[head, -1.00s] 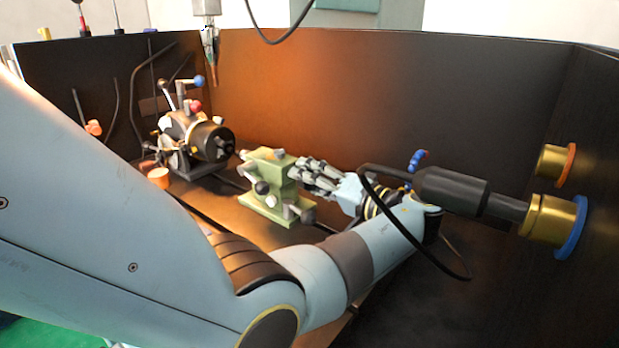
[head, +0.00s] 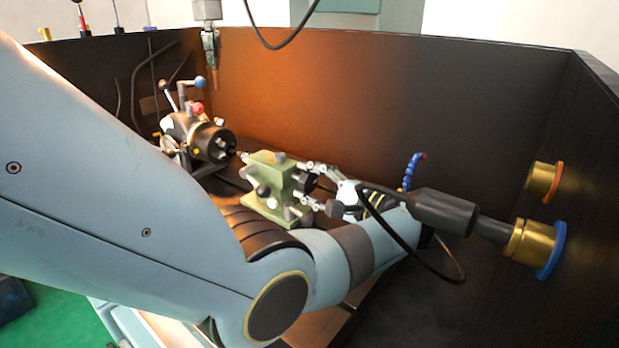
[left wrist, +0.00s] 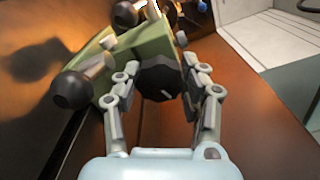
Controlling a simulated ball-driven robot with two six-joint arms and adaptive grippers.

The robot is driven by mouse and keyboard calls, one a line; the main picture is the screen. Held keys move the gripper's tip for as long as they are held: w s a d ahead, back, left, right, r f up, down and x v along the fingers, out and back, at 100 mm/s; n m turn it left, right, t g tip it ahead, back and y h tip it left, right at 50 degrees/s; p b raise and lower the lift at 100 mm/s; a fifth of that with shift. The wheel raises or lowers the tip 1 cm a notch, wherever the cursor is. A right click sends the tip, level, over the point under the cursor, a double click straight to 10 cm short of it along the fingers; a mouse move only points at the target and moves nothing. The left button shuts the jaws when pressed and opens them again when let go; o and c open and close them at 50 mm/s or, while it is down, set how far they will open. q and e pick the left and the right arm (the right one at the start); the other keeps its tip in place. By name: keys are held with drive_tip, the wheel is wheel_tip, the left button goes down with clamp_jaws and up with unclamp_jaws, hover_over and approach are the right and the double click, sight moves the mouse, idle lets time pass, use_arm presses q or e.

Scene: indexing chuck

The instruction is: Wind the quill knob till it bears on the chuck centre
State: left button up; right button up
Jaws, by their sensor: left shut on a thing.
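The green tailstock (head: 268,178) stands mid-table in the head view. Its dark, faceted quill knob (head: 308,182) is on its right side; the knob also shows in the left wrist view (left wrist: 160,78). My left gripper (head: 312,184) is shut on the knob, with one finger above and one below in the head view. In the left wrist view the fingers (left wrist: 163,88) flank it. The black indexing chuck (head: 212,143) is left of the tailstock. The quill tip (head: 245,156) points at the chuck face; I cannot tell whether they touch. My right gripper is out of view.
Dark walls (head: 400,110) enclose the back and right. Two brass cylinders (head: 530,245) (head: 541,180) are on the right wall. A blue segmented hose (head: 412,170) rises behind my forearm. A tool with a reddish tip (head: 210,50) hangs at the back left.

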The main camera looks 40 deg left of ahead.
use_arm(q)
drive_tip(key=m+p, duration=0.1)
drive_tip(key=m, duration=0.4)
drive_tip(key=shift+m+p, duration=0.3)
drive_tip(key=shift+p, duration=0.1)
drive_tip(key=m+p, duration=0.1)
drive_tip(key=m, duration=0.4)
drive_tip(key=m+p, duration=0.1)
drive_tip(key=m, duration=0.9)
drive_tip(key=shift+f+m, duration=0.1)
drive_tip(key=shift+m, duration=0.3)
drive_tip(key=shift+s+m, duration=0.1)
drive_tip(key=shift+m, duration=0.2)
drive_tip(key=shift+d, duration=0.1)
drive_tip(key=o, duration=1.2)
